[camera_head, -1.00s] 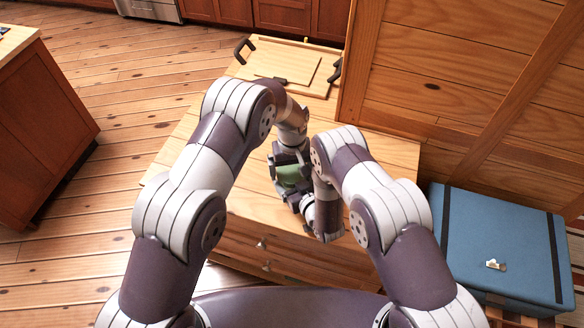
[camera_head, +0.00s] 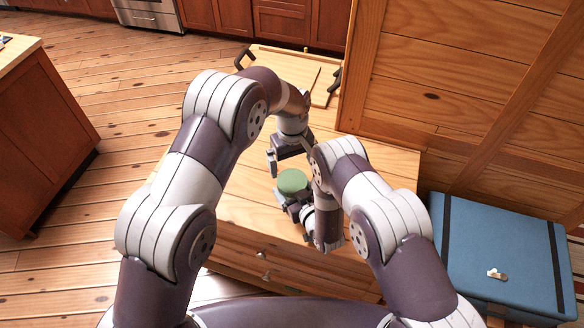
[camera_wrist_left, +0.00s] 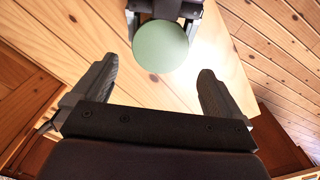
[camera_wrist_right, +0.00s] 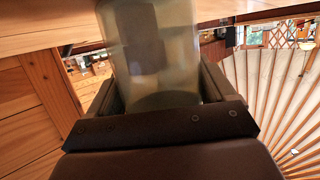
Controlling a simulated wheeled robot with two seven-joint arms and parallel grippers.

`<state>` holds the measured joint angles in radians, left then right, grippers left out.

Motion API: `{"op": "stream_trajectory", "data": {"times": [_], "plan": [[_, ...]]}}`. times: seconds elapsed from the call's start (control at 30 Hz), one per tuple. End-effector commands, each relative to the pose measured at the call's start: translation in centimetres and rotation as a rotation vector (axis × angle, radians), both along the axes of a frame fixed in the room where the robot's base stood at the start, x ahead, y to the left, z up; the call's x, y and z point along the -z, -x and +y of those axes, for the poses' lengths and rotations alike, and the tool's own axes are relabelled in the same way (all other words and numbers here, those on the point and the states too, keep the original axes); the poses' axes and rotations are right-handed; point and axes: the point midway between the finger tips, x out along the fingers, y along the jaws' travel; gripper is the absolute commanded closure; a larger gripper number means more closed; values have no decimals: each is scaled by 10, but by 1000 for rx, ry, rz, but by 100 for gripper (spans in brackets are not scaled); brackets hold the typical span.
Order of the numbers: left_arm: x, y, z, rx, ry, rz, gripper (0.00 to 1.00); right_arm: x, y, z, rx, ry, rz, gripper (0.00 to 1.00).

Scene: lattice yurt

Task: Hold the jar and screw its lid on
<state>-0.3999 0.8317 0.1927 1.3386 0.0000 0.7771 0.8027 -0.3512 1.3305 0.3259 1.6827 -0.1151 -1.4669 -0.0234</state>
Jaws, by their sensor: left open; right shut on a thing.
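The jar (camera_wrist_right: 155,55) is see-through and greenish, and stands between the fingers of my right gripper (camera_wrist_right: 158,88) in the right wrist view. My right gripper is shut on it. A round green lid (camera_head: 292,181) shows from above at the jar's top in the head view. It also shows in the left wrist view (camera_wrist_left: 160,46). I cannot tell how tightly it sits. My left gripper (camera_head: 289,160) is open and empty, apart from the lid, above it and toward the far side. Its two fingers (camera_wrist_left: 158,75) are spread wide in the left wrist view. The lid hides most of the jar from above.
A wooden cabinet top (camera_head: 250,195) lies under both grippers. A wooden board (camera_head: 290,72) with dark handles lies at its far end. A wooden wall panel (camera_head: 440,90) rises on the right. A blue box (camera_head: 500,250) stands on the right. The cabinet top's left part is clear.

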Motion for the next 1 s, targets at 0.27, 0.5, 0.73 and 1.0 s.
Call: {"op": "stream_trajectory", "data": {"times": [0.27, 0.5, 0.73, 1.0], "plan": [[-7, 1, 0, -71, 0, 1, 0, 0, 0, 0, 0, 0, 0, 100], [9, 1, 0, -69, -2, 4, 0, 0, 0, 0, 0, 0, -1, 100], [47, 1, 1, -69, -2, 4, 0, 0, 0, 0, 0, 0, -1, 100], [72, 1, 0, -69, 0, 1, 0, 0, 0, 0, 0, 0, 0, 100]]}}
